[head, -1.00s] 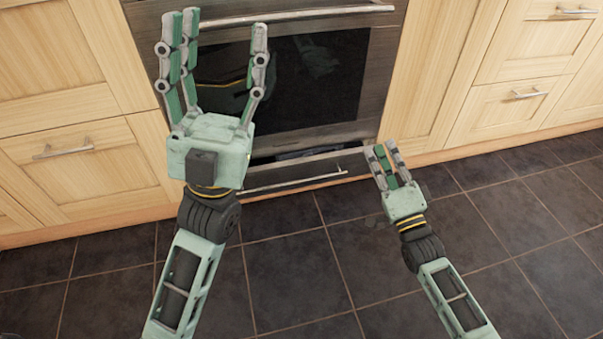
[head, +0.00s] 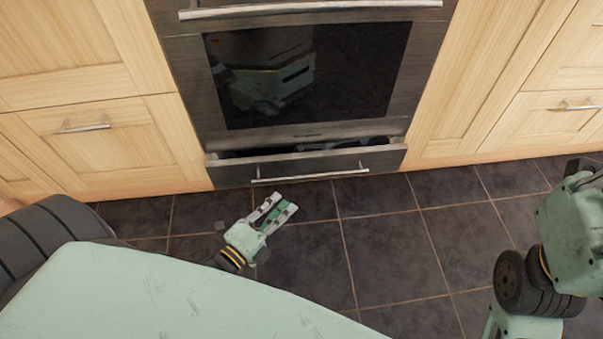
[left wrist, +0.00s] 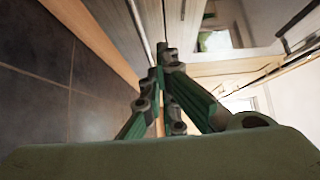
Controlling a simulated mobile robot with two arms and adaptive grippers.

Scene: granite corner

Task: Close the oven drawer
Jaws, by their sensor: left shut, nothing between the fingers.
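The oven drawer (head: 225,173) is the low dark front under the oven door, with a long bar handle (head: 310,175). It stands partly pulled out, with a dark gap along its top edge. My left gripper (head: 283,203) is low over the floor tiles in front of the drawer, shut and empty, apart from the handle in the picture. Its fingers come together in the left wrist view (left wrist: 166,62). My right gripper (head: 572,235) is cut off by the right edge of the head view, and its fingertips do not show clearly.
The oven door (head: 310,75) with dark glass is above the drawer, its handle (head: 310,8) at the top. Wooden cabinets (head: 110,135) flank it on both sides. The dark tiled floor (head: 390,255) in front is clear.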

